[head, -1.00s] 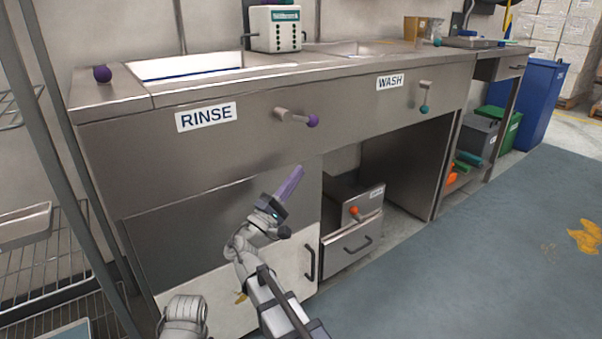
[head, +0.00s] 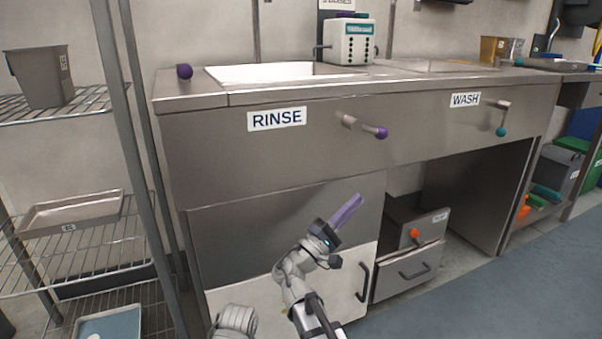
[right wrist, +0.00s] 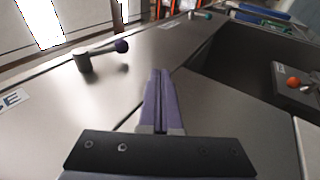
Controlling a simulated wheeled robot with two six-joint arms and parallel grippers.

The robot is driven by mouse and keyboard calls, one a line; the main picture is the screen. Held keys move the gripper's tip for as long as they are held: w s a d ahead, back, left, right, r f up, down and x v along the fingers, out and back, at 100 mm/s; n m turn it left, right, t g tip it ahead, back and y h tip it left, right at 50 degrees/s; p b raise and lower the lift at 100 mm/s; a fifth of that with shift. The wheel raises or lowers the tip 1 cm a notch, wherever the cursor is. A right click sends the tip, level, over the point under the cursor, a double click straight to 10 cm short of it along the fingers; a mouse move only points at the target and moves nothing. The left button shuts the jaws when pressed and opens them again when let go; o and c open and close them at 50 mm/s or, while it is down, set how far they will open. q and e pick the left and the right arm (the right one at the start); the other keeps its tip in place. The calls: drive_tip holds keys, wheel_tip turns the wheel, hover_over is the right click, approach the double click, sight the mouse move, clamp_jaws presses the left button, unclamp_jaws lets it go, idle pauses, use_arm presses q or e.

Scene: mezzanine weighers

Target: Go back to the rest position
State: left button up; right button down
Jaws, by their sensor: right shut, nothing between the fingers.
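My right gripper (head: 346,212) is in front of the sink unit's lower panel, below the RINSE label, with its purple fingers pointing up and to the right. In the right wrist view its fingers (right wrist: 158,100) lie together with nothing between them. It is apart from the rinse lever (head: 362,126), which has a purple knob and is above it. The lever also shows in the right wrist view (right wrist: 100,52), at upper left. My left gripper is not in view.
The steel sink unit (head: 240,165) stands close ahead. A wire shelf (head: 90,252) with trays and a grey bin (head: 40,78) is at left. A drawer box (head: 408,272) with an orange knob sits under the counter. Blue floor (head: 500,300) is clear at right.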

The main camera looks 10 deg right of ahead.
drive_tip(key=s+a+f+m+g+y+p, duration=0.25)
drive_tip(key=s+f+g+y+p, duration=0.45)
drive_tip(key=s+f+y+p, duration=0.45)
drive_tip(key=s+a+g+y+p, duration=0.2)
drive_tip(key=s+a+y+p, duration=0.25)
drive_tip(key=a, duration=0.35)
drive_tip(key=s+a+g+y+p, duration=0.2)
drive_tip(key=s+a+y+p, duration=0.3)
drive_tip(key=a, duration=0.3)
wheel_tip(320, 180, up, 38)
drive_tip(key=w+p, duration=0.1)
drive_tip(key=p, duration=3.7)
drive_tip(key=shift+f, duration=0.25)
